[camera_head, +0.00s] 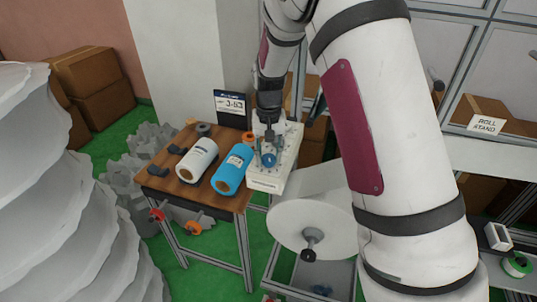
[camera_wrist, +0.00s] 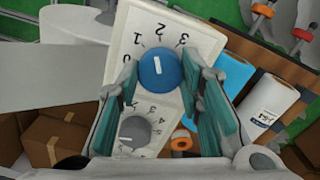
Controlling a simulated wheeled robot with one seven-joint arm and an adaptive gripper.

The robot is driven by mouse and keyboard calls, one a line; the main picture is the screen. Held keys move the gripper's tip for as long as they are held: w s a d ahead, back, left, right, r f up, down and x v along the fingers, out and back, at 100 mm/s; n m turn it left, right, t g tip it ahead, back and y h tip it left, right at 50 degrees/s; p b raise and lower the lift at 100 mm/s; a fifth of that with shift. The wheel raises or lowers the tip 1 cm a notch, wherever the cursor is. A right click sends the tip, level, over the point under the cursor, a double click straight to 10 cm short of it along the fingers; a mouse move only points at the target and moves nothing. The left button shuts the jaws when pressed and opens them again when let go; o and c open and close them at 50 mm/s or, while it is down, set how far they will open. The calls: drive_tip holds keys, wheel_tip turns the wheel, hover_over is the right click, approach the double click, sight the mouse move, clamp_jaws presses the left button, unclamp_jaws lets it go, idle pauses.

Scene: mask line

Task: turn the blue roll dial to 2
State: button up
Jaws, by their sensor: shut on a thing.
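The blue roll dial (camera_wrist: 160,72) sits on a white panel (camera_wrist: 205,42) with printed numbers 0 to 3 around it. Its white mark points nearly straight up in the wrist view, close to the 2 and slightly toward the 1. My gripper (camera_wrist: 160,76) has its teal-padded fingers on either side of the dial and is shut on it. In the head view the dial (camera_head: 268,160) shows under my gripper (camera_head: 268,148) on the panel at the table's right end.
A grey dial (camera_wrist: 135,130) with its own numbers is on the same panel. A white roll (camera_head: 196,160) and a blue roll (camera_head: 232,169) lie on the wooden table (camera_head: 180,191). A sign (camera_head: 230,103) stands behind. A large white roll (camera_head: 305,222) is at the right.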

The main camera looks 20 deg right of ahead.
sight(269, 157)
drive_tip(key=shift+m, duration=0.8)
drive_tip(key=o, duration=1.2)
drive_tip(key=shift+c, duration=0.2)
wheel_tip(269, 157, up, 12)
